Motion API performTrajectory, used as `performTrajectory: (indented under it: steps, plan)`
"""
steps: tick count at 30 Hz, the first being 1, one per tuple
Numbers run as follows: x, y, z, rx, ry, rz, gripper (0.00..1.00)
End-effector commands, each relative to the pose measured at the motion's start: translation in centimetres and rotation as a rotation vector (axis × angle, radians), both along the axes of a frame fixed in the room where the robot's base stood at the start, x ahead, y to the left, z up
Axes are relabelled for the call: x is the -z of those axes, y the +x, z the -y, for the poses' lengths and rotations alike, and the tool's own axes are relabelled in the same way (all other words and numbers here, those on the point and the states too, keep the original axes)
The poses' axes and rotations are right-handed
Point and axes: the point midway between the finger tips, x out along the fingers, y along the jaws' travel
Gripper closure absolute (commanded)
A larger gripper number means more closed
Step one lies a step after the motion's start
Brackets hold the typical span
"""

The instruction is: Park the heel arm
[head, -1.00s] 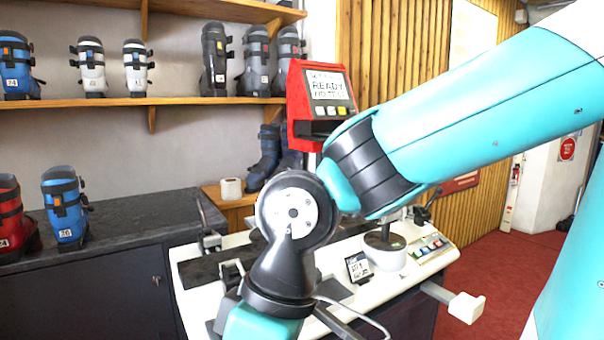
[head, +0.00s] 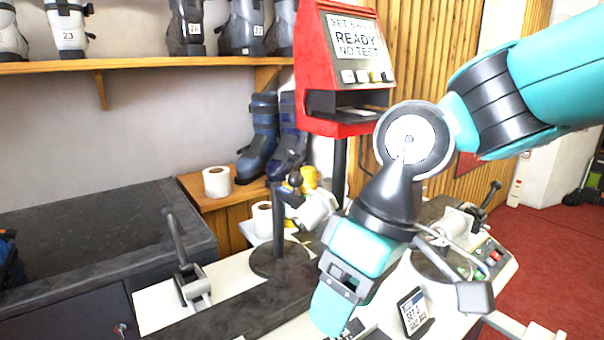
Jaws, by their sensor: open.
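A white-topped test bench (head: 160,315) stands in front of me. A dark post with a round base (head: 277,262) stands on it, with a black ball knob and a pale cylinder (head: 317,208) reaching right near its top. A dark lever on a small metal block (head: 180,250) stands upright at the left. Another dark-handled lever (head: 487,197) tilts at the right. I cannot tell for sure which of these is the heel arm. My gripper (head: 337,312) hangs low over the bench, right of the round-based post. It is open; its fingertips are partly hidden.
A red display unit (head: 350,55) reading READY stands behind my wrist. A small screen (head: 412,312) and a button panel (head: 492,252) are on the bench's right. A paper roll (head: 217,182) and boots (head: 262,140) are behind. The dark counter (head: 90,225) at left is mostly clear.

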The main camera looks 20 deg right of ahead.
Motion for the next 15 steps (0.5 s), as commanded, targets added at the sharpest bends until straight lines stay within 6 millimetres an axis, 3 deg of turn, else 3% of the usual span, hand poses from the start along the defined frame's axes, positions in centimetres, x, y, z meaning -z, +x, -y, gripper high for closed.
performTrajectory:
  steps: [1, 6, 9, 12, 15]
  plan:
    - [-3.1, 2.8, -0.2, 0.025, -0.006, -0.010, 0.36]
    - [-10.3, 14.2, 0.5, 0.148, -0.042, -0.063, 0.36]
    - [-13.1, 20.9, 1.9, 0.226, -0.070, -0.089, 0.36]
    - [-14.7, 26.6, 3.7, 0.299, -0.101, -0.113, 0.36]
    - [-15.3, 30.9, 5.5, 0.358, -0.127, -0.129, 0.36]
